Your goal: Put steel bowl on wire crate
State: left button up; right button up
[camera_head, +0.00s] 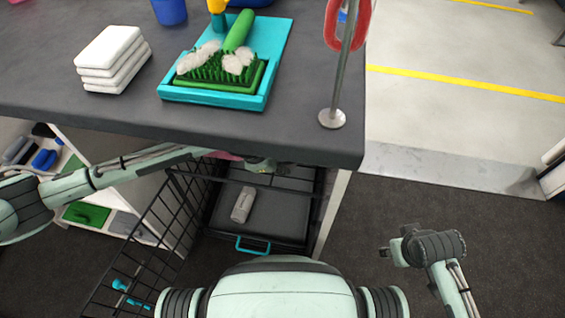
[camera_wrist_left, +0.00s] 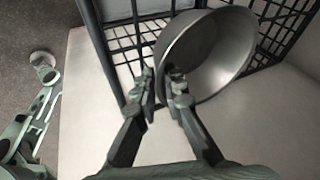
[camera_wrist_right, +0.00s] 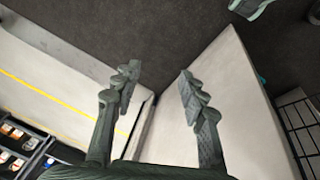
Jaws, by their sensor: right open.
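The steel bowl (camera_wrist_left: 222,58) shows in the left wrist view, tilted with its hollow side toward the camera, in front of black wire bars. My left gripper (camera_wrist_left: 164,84) has its fingers close together, with the bowl's near-left rim between them. In the head view my left arm reaches in under the tabletop edge, and the bowl is hidden there. The wire crate (camera_head: 166,218) shows as black bars under the table; its bars also show in the left wrist view (camera_wrist_left: 128,42). My right gripper (camera_wrist_right: 158,88) is open and empty, off to the right of the table.
The dark tabletop (camera_head: 290,110) overhangs the crate area. It carries folded white towels (camera_head: 112,58) and a teal tray (camera_head: 270,70) with a green brush (camera_head: 238,32). A metal post (camera_head: 340,85) stands at its right edge.

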pick_arm(q)
jog(key=shift+o, duration=1.1)
jog(key=shift+r, duration=0.15)
